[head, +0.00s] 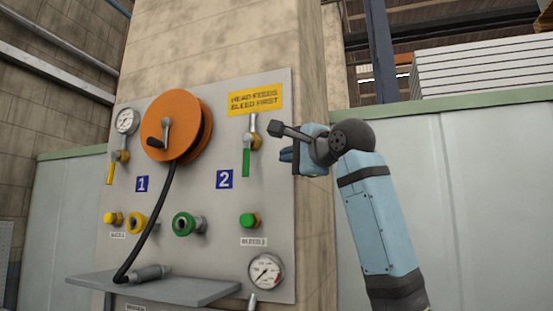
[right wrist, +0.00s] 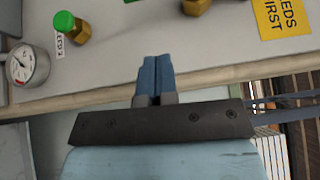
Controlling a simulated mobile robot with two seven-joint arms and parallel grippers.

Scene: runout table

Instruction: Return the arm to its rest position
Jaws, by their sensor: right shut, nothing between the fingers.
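My right arm (head: 380,215) comes up from the lower right of the head view, with pale blue links and dark joints. Its gripper (head: 287,154) points left, at the right edge of the grey panel, close to the green-handled valve (head: 247,160). I cannot tell the exact gap between them. In the right wrist view the two blue fingers (right wrist: 155,72) are together with nothing between them. My left gripper is in neither view.
The panel (head: 215,255) on the pillar carries an orange reel (head: 185,130) with a black hose, gauges (head: 265,271), valves and knobs. A shelf (head: 190,291) juts out below. A yellow sign (head: 255,100) is above the valve. Pale partition panels (head: 490,190) stand behind my arm.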

